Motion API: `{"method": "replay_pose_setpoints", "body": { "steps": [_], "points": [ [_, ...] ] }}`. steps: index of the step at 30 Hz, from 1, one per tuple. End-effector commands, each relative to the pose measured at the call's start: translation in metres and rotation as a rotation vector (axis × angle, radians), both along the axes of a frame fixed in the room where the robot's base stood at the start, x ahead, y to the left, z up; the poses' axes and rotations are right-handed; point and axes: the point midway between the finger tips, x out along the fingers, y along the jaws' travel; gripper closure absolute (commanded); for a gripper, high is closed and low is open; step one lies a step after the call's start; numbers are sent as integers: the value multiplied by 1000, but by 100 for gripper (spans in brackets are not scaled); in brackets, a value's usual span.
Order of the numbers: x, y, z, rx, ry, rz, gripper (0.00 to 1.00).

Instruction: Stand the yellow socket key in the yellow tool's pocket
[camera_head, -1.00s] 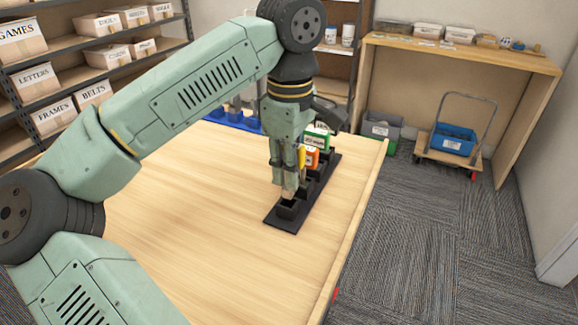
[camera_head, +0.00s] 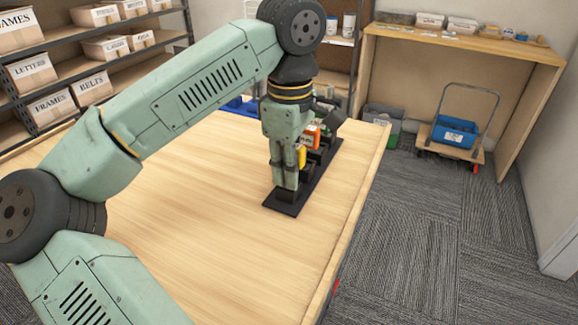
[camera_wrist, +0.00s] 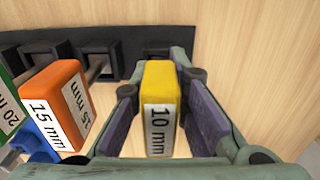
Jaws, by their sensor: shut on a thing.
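The yellow socket key (camera_wrist: 160,82) has a block head labelled "10 mm", held between the two finger pads of my gripper (camera_wrist: 158,110). In the head view a sliver of its yellow head (camera_head: 301,156) shows beside my gripper (camera_head: 286,184). The black rack (camera_head: 284,208) with square pockets lies under my fingers. In the wrist view the rack's end pocket (camera_wrist: 155,46) shows just beyond the yellow head and is partly covered by it. The key's shaft is hidden, so I cannot tell whether its tip is inside that pocket.
An orange 15 mm key (camera_wrist: 62,100) stands close on the left of my gripper. A green 20 mm key (camera_wrist: 10,108) and a blue piece (camera_wrist: 38,138) are farther left. The wooden tabletop (camera_head: 190,210) is clear on the left of the rack.

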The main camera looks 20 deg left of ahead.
Motion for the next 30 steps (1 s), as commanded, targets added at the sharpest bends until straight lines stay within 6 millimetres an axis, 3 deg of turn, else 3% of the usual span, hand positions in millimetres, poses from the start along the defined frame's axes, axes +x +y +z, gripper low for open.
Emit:
{"method": "replay_pose_setpoints", "body": {
  "steps": [7,8,18,26,30],
  "points": [
    [0,0,0,0,-1,0,100],
    [0,0,0,0,-1,0,84],
    [0,0,0,0,0,0,62],
    [0,0,0,0,0,0,62],
    [1,0,11,2,-2,0,62]
  ]
}}
